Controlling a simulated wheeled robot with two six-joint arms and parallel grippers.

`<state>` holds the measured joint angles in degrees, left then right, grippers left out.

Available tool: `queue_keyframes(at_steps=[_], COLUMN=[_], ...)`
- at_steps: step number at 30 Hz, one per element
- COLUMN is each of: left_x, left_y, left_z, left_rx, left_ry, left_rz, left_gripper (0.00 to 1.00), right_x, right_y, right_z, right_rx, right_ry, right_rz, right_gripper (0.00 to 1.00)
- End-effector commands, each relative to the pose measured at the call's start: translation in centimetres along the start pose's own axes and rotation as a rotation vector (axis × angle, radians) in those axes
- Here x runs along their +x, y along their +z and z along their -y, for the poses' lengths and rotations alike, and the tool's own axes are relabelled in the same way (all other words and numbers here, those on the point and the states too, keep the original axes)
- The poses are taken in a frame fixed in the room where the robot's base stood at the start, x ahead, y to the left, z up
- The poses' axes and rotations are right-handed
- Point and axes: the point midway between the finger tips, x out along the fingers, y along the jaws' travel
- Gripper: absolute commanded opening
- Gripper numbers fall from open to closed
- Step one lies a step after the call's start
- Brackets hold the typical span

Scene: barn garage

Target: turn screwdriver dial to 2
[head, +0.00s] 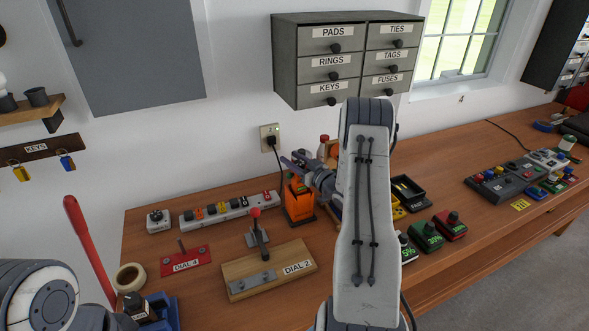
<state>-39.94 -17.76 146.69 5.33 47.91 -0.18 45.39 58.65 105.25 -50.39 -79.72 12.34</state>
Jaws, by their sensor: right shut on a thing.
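An orange and dark tool that looks like the screwdriver (298,203) stands upright on the bench below the wall socket. My right gripper (293,162) is at its upper end, fingers pointing left, and is shut on what looks like its dial. The fingers and arm cover much of this spot, so the dial's setting and marks cannot be read. My left arm shows at the lower left, but its gripper is out of view.
A power strip (228,207) lies left of the tool. A wooden lever board labelled DIAL 2 (270,283) and a red DIAL 4 plate (186,262) lie in front. Green (426,237) and red (450,226) boxes stand right of my arm. A drawer cabinet (346,57) hangs above.

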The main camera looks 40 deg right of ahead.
Motion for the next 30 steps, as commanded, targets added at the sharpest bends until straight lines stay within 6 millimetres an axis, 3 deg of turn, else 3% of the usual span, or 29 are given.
queue_keyframes(at_steps=[1,4,17,18,19,20,30], left_x=[1.23,1.83,1.91,1.91,1.91,1.91,2.11], left_y=[0.06,0.09,0.09,0.09,0.09,0.09,0.10], left_z=[0.09,0.13,0.14,0.14,0.14,0.14,0.15], left_rx=[-0.001,-0.003,-0.004,-0.004,-0.004,-0.004,-0.004], left_ry=[0.000,0.000,0.000,0.000,0.000,0.000,0.000], left_rz=[0.000,0.000,0.000,0.000,0.000,0.000,0.000], left_gripper=[0.50,0.50,0.50,0.50,0.50,0.50,0.50], right_x=[0.01,0.00,-0.05,-0.05,-0.05,-0.04,-0.30], right_y=[0.40,0.24,-0.08,-0.08,-0.08,-0.08,0.04], right_z=[-0.07,0.18,0.44,0.43,0.43,0.43,0.38], right_rx=[-0.006,-0.003,0.000,0.000,0.000,0.000,0.000], right_ry=[-0.033,-0.090,-0.129,-0.129,-0.129,-0.129,-0.128], right_rz=[-0.005,-0.003,0.002,0.002,0.002,0.002,0.002], right_gripper=[0.00,0.00,0.00,0.61,0.73,0.77,0.77])
